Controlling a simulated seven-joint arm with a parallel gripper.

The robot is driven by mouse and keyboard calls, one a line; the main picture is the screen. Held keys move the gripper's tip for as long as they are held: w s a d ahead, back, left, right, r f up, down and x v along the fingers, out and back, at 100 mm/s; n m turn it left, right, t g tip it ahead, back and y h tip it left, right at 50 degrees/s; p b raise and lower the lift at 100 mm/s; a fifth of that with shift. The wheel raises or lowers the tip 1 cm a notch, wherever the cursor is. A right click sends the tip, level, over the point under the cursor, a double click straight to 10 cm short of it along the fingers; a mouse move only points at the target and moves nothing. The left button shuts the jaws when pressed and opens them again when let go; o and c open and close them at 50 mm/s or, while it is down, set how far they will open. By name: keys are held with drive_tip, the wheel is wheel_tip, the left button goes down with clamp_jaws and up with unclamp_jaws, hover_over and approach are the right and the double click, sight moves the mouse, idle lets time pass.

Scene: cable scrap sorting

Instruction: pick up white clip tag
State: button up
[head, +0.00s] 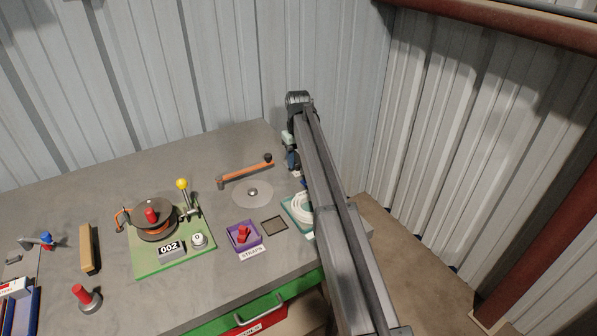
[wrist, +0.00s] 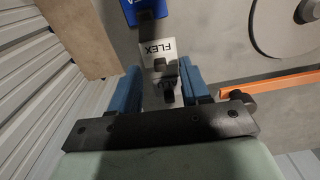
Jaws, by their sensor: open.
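A white tag marked "FLEX" (wrist: 156,50) shows in the wrist view, with a small dark clip-like part at its near end. My gripper (wrist: 161,76) has two blue fingers, apart, one on either side of the tag's near part. I cannot tell whether they touch it. In the head view my gripper (head: 292,160) is low at the right end of the bench, and a small white patch beside it may be the tag. My arm hides much of that area.
An orange-handled tool (head: 245,173) and a grey disc (head: 252,193) lie to the left. A tray with a white coil (head: 300,208), a purple box (head: 244,236) and a corrugated wall (head: 230,60) are near.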

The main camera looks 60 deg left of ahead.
sight(299, 170)
wheel_tip(299, 170, down, 2)
drive_tip(key=shift+f, duration=0.1)
clamp_jaws()
idle(0.5)
